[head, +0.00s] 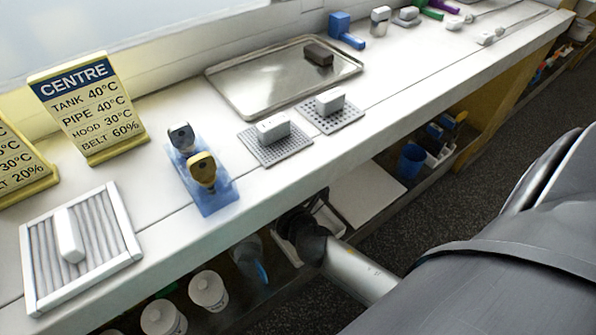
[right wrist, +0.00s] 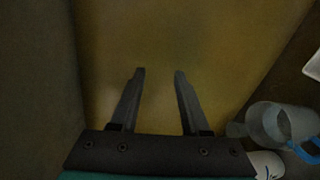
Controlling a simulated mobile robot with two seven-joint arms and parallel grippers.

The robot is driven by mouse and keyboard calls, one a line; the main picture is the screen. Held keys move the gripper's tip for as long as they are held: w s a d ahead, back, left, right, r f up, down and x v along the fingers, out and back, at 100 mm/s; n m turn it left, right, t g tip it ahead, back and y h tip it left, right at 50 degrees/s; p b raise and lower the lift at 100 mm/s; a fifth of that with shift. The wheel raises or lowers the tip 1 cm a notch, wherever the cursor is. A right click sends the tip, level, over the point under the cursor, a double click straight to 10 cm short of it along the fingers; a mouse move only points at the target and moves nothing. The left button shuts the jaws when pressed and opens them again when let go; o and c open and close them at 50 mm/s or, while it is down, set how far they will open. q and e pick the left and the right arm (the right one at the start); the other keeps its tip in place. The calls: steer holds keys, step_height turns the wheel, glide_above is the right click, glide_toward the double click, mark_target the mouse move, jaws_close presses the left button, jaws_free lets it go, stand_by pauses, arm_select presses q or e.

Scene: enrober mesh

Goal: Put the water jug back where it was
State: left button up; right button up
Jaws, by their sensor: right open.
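The water jug (head: 250,258) is a clear grey vessel with a blue handle, on the low shelf under the counter. It also shows at the right of the right wrist view (right wrist: 268,124), apart from the fingers, with its blue handle towards the right edge. My right gripper (right wrist: 160,72) is open and empty, its two dark fingers pointing at a plain yellow-brown surface. In the head view my right arm reaches in under the counter edge, to the right of the jug, and the fingertips are hidden. My left gripper is not in view.
White lidded tubs (head: 208,292) stand on the shelf left of the jug. A blue cup (head: 411,161) and a white board (head: 367,195) are to the right. The counter (head: 330,150) overhangs the shelf. On it are a metal tray (head: 255,95) and signs (head: 88,108).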

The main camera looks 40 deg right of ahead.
steer(key=s+d+f+m+g+h, duration=0.3)
steer(key=s+d+f+m+g, duration=0.15)
steer(key=m, duration=0.45)
steer(key=s+a+f+m+g+y, duration=0.1)
steer(key=s+a+f+m+g, duration=0.2)
steer(key=s, duration=0.4)
steer(key=s+a+f+m+g+y, duration=0.1)
steer(key=s+a+f+m+g, duration=0.2)
steer(key=s+m, duration=0.3)
steer(key=shift+s+a+f+g+y, duration=0.2)
steer(key=shift+s+f+g+y, duration=0.2)
steer(key=shift+s+f+g, duration=0.45)
